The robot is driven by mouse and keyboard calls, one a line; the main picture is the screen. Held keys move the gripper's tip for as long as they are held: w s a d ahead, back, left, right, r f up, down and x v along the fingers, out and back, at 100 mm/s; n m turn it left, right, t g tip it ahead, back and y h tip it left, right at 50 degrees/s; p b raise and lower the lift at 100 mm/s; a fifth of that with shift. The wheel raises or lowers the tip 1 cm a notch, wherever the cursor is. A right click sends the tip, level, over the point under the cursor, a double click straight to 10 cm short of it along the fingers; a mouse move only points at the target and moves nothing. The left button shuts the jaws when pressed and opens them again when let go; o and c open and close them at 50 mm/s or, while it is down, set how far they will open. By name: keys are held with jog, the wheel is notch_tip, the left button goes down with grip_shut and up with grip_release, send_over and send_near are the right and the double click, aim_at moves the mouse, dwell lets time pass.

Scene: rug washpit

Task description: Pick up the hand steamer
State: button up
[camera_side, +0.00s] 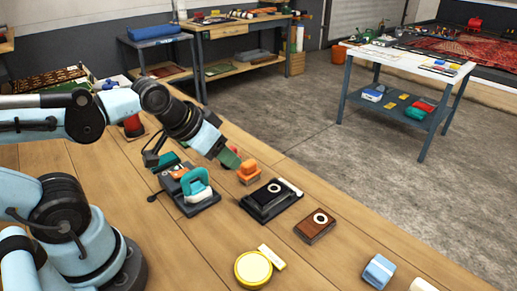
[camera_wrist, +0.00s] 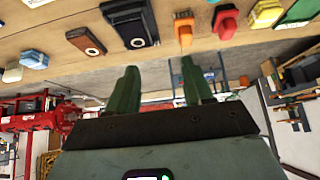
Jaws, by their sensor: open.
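A teal handle over a white body (camera_side: 197,187) looks like the hand steamer. In the side view it rests on or against a dark base on the wooden bench, in front of my arm. I cannot pick it out with certainty in the wrist view. My gripper (camera_side: 230,157) is open, above the bench, behind and to the right of the teal-handled item and apart from it. In the wrist view the two green fingers of my gripper (camera_wrist: 159,68) stand apart with nothing between them.
An orange-topped item (camera_side: 248,172) lies close to my gripper. A black device (camera_side: 270,202), a brown block (camera_side: 315,227), a yellow round tin (camera_side: 253,269) and a blue-and-white item (camera_side: 378,272) share the bench (camera_side: 190,258). The bench front has bare patches. A side table (camera_side: 410,66) stands beyond.

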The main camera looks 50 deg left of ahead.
jog(key=g+h, duration=0.2)
jog(key=g, duration=0.5)
send_near(195, 177)
jog(key=shift+w+d+f, duration=0.1)
jog(key=shift+f, duration=1.55)
jog(key=shift+w+d+f, duration=0.1)
jog(key=shift+d+f, duration=0.05)
jog(key=shift+f, duration=1.5)
jog(key=shift+w+d+f, duration=0.1)
jog(key=shift+f, duration=1.55)
jog(key=shift+c, duration=0.5)
grip_shut()
